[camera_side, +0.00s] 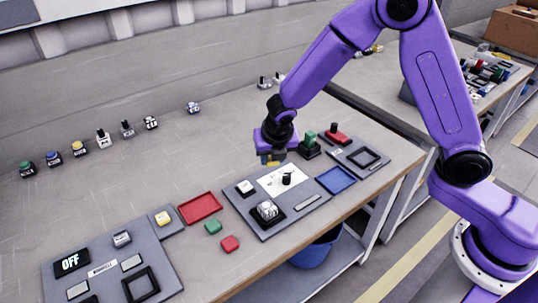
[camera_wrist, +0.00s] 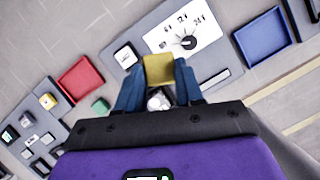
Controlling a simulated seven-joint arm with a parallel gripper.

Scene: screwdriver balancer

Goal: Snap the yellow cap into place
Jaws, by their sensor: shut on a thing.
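The yellow cap (camera_wrist: 158,68) is between the blue fingertips of my gripper (camera_wrist: 157,80) in the wrist view, and the gripper is shut on it. In the side view my gripper (camera_side: 271,158) holds the yellow cap (camera_side: 276,157) above the grey panel with the white dial plate. A clear and white switch body (camera_side: 267,209) sits in a black square base on that panel. In the wrist view the white switch part (camera_wrist: 158,101) shows just below the cap, partly hidden by my gripper. The cap and the switch body are apart in the side view.
The grey panel (camera_side: 252,225) also bears a black dial knob (camera_side: 287,178) and a white button (camera_side: 245,187). A red tray (camera_side: 200,208) and blue tray (camera_side: 336,180) flank it. Loose green (camera_side: 213,227) and red (camera_side: 229,243) caps lie in front. Several small switches stand along the back.

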